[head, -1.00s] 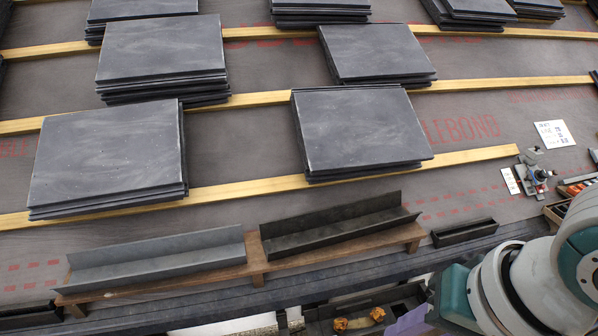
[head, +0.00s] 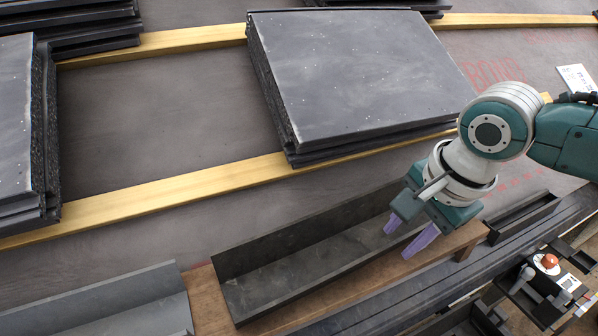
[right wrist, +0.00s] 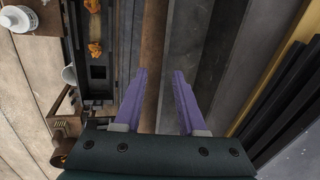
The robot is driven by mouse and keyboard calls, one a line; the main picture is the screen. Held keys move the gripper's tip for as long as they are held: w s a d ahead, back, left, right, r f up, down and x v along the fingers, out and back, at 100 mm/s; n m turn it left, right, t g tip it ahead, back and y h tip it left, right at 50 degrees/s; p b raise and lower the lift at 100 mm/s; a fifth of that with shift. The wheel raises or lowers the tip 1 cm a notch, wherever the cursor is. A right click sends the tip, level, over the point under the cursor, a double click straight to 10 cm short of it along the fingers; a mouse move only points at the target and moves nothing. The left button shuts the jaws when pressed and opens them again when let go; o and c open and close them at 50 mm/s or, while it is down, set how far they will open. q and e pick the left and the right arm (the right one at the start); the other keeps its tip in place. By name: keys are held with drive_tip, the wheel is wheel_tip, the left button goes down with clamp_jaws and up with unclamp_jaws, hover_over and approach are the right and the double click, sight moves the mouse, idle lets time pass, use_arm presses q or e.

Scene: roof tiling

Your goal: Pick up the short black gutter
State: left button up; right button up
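A black gutter (head: 310,262), an angled trough, lies on a low wooden stand (head: 209,300) in the head view. A smaller black trough-like piece (head: 523,217) lies farther right, beyond the stand's end. My right gripper (head: 400,241) is over the right part of the gutter on the stand, fingers pointing down. Its purple fingers are apart with nothing held between them; the right wrist view also shows the open fingers (right wrist: 160,85). I cannot tell whether the fingertips touch the gutter. The wrist and fingers hide part of its right end. My left gripper is out of view.
A grey gutter (head: 120,305) lies on the stand to the left. Stacked dark slates (head: 355,75) sit behind, against a yellow batten (head: 170,196). A device with an orange-red top (head: 548,262) is at the lower right, beside dark trays.

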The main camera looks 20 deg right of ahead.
sight(389, 244)
drive_tip(key=b+x, duration=0.1)
drive_tip(key=x, duration=0.1)
drive_tip(key=b+x, duration=0.1)
drive_tip(key=x, duration=0.1)
drive_tip(key=b+x, duration=0.2)
drive_tip(key=shift+w+a, duration=0.1)
drive_tip(key=shift+w, duration=0.25)
drive_tip(key=shift+r, duration=0.15)
drive_tip(key=shift+c, duration=0.2)
clamp_jaws()
idle(0.7)
